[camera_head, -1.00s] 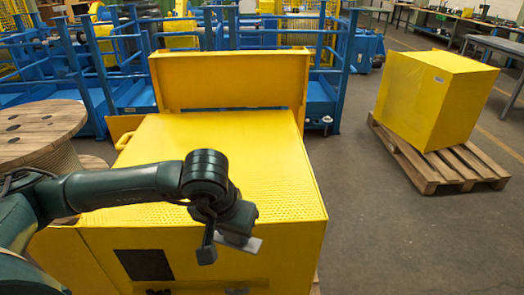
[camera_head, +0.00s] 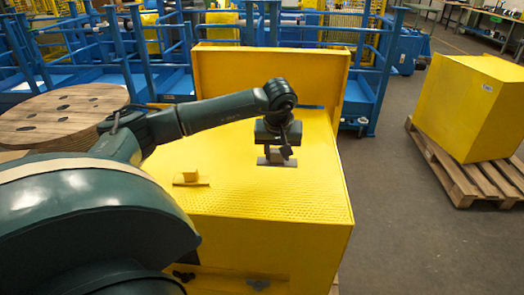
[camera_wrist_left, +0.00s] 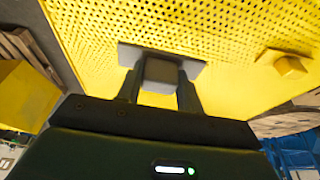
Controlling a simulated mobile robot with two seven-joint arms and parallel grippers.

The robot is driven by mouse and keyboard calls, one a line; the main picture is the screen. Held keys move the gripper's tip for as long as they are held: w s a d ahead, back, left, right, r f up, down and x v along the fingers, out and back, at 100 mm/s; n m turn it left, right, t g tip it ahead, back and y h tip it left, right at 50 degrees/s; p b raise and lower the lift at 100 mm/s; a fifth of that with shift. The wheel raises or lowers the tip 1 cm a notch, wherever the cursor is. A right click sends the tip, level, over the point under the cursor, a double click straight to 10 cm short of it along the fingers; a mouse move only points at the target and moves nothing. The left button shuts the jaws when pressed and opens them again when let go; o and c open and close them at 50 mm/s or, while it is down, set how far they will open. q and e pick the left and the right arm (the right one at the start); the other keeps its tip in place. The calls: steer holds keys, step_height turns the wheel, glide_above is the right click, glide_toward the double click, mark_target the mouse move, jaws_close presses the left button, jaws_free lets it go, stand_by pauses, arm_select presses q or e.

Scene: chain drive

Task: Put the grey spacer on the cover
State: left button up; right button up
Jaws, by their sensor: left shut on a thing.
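The grey spacer (camera_head: 276,162) is a flat grey plate with a block on top. My left gripper (camera_head: 276,152) points down and is shut on the block. The wrist view shows the spacer (camera_wrist_left: 160,69) between both fingers, its plate sticking out on both sides. The spacer is over the right middle part of the cover (camera_head: 240,195), a yellow perforated sheet. The plate looks close to level with the sheet; I cannot tell whether they touch. My right gripper is not in view.
A small yellow block on a strip (camera_head: 190,178) sits on the cover to the left. An upright yellow panel (camera_head: 270,75) stands at the cover's back edge. A wooden cable reel (camera_head: 65,112) is at left, and a yellow box (camera_head: 470,105) on a pallet is at right.

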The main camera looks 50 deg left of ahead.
arm_select(q)
step_height(320, 180, down, 8)
steer(key=shift+r+p, duration=0.2)
steer(key=shift+p, duration=0.35)
steer(key=o, duration=1.1)
steer(key=shift+d, duration=0.1)
steer(key=shift+c, duration=0.2)
